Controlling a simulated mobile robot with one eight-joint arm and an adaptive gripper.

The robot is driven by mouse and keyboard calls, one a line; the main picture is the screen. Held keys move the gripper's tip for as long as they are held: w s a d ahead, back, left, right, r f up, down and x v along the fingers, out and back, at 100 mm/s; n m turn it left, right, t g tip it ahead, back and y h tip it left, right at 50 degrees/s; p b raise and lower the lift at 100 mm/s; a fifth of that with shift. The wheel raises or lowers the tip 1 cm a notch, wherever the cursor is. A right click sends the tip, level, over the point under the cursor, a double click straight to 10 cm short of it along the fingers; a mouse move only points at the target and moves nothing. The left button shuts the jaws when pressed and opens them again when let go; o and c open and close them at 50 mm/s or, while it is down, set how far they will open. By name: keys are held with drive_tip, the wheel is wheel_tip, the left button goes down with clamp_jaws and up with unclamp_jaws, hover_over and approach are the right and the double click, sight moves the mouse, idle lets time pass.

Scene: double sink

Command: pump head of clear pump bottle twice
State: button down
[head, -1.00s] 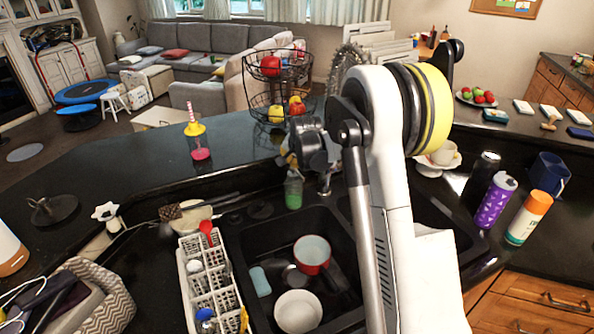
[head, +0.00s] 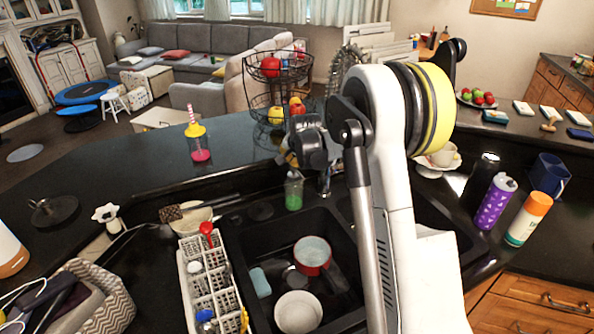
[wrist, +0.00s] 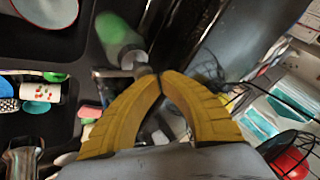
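The clear pump bottle with green liquid (head: 293,194) stands upright at the back edge of the sink in the head view. In the wrist view the bottle (wrist: 118,38) is seen from above, with its pale pump head (wrist: 134,61) beside my fingertips. My gripper (wrist: 163,76) has its two yellow fingers brought together at the tips, with nothing visible held between them. In the head view my gripper (head: 288,160) is just above the bottle, partly hidden by its dark wrist parts. I cannot tell whether the tips touch the pump head.
The faucet (head: 324,183) stands close to the right of the bottle. A red pot (head: 313,252) and a white bowl (head: 298,312) lie in the sink, with a white dish rack (head: 190,290) at its left. A wire fruit basket (head: 262,98) stands behind my gripper.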

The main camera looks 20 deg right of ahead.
drive_tip(key=shift+r+p, duration=1.5)
drive_tip(key=shift+r, duration=1.55)
drive_tip(key=shift+s+a, duration=0.15)
drive_tip(key=shift+s, duration=0.05)
drive_tip(key=s+a+r+n+b, duration=0.25)
drive_tip(key=s+a+b, duration=0.25)
drive_tip(key=s, duration=0.5)
drive_tip(key=s+a+r+n+b, duration=0.1)
drive_tip(key=s+a+n+b, duration=0.3)
drive_tip(key=s, duration=0.7)
drive_tip(key=s+a+f+n+b, duration=0.2)
drive_tip(key=s+f, duration=0.4)
drive_tip(key=s, duration=0.4)
drive_tip(key=s+a+f+n+y+b, duration=0.1)
drive_tip(key=s+a+f+b, duration=0.3)
drive_tip(key=s, duration=0.6)
drive_tip(key=shift+f+n+b, duration=0.65)
drive_tip(key=shift+f+b, duration=0.2)
drive_tip(key=shift+f, duration=0.1)
